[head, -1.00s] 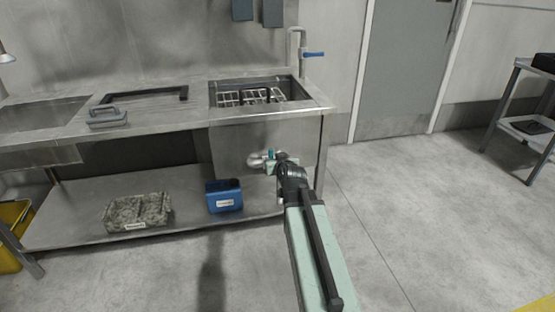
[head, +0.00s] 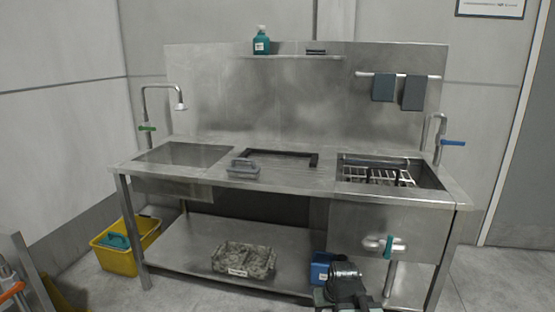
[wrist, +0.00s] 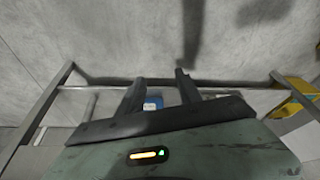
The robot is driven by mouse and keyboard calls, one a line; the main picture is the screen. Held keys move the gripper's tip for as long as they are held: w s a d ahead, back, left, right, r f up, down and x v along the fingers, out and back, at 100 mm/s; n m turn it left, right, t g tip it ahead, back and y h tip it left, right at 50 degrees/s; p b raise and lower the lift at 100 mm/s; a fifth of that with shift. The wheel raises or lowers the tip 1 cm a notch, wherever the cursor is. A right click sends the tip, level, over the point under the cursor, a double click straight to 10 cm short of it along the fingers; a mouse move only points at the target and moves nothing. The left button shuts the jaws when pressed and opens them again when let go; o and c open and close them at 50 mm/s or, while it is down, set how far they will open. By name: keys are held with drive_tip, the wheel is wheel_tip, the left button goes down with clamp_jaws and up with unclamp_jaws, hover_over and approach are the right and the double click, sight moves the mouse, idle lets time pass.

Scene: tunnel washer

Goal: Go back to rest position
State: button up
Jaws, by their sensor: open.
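My gripper (wrist: 160,77) shows in the wrist view with its two dark fingers apart and nothing between the tips. Part of the blue box shows beyond it, between the fingers. In the head view my arm is low at the bottom edge, right of the middle, in front of the washer's lower shelf. The gripper's fingers cannot be made out there. The arm partly covers the blue box (head: 319,268). The drain valve with a teal handle (head: 388,247) is just above and right of the arm, apart from it in the picture.
The steel washing bench (head: 270,170) stands ahead, with a grey handled tool (head: 243,167) on top and a rack (head: 375,176) in the right basin. A stone-patterned tray (head: 243,262) lies on the lower shelf. A yellow bucket (head: 118,262) stands at left. Floor is clear at right.

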drive_tip(key=s+d+f+m+g, duration=0.1)
drive_tip(key=s+g, duration=0.3)
drive_tip(key=s, duration=0.4)
wheel_tip(320, 180, up, 34)
drive_tip(key=p, duration=3.4)
drive_tip(key=shift+f+h, duration=0.25)
drive_tip(key=shift+h, duration=0.05)
drive_tip(key=shift+d, duration=0.1)
